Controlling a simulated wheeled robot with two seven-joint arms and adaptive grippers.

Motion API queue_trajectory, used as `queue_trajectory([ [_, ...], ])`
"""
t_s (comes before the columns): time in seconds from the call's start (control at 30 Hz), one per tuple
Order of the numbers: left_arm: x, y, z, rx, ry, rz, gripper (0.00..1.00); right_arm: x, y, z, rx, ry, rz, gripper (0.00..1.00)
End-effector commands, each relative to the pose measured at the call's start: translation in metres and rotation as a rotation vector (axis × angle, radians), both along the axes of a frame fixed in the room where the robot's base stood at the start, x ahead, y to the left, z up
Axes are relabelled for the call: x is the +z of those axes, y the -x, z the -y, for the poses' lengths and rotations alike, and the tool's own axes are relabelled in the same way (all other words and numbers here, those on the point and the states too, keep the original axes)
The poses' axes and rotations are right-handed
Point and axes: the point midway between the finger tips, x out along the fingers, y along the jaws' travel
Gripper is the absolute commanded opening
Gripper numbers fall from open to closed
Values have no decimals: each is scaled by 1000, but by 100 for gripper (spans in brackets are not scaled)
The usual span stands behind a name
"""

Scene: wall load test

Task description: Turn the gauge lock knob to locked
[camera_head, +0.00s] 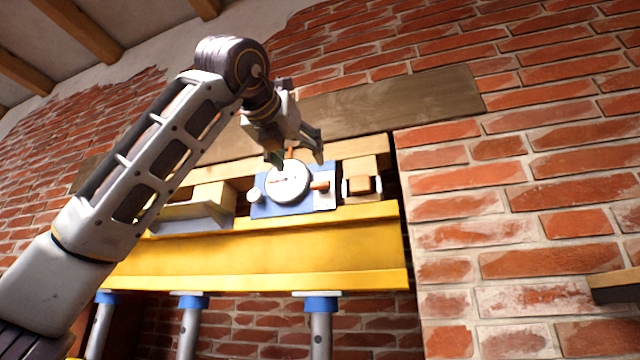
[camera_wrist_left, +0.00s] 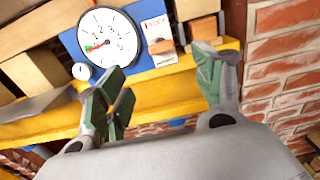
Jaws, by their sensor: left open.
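The gauge (camera_head: 288,181) has a round white dial on a blue panel (camera_head: 262,209) and also shows in the left wrist view (camera_wrist_left: 104,38). The orange lock knob (camera_head: 319,185) sits right of the dial on a pale plate; the left wrist view shows the knob (camera_wrist_left: 160,46) below red LOCK lettering. My left gripper (camera_head: 296,153) is open, with its fingers apart and nothing between them. In the head view its fingertips overlap the dial's top edge, above and left of the knob. In the left wrist view the gripper (camera_wrist_left: 165,80) is apart from the knob. My right gripper is not in view.
A yellow beam (camera_head: 260,256) runs below the panel on blue-topped metal posts (camera_head: 320,325). Wooden blocks (camera_head: 359,180) stand right of the panel. A small white round part (camera_head: 253,194) is at the panel's left. Brick wall (camera_head: 500,200) surrounds the opening.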

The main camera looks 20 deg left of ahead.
Motion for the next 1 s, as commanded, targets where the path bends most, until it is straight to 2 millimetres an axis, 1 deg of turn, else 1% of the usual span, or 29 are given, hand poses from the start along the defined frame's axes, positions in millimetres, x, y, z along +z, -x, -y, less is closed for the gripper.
queue_trajectory([
  [0.13,0,0,0,-1,0,0,68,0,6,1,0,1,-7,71],
  [0.27,0,-2,0,-1,0,0,68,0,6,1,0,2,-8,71],
  [0.47,1,-14,1,-2,0,-1,68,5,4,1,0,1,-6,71],
  [0.67,1,-37,1,-1,-1,-1,68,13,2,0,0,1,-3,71],
  [1.0,1,-81,3,-2,-1,-2,68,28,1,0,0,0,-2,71],
])
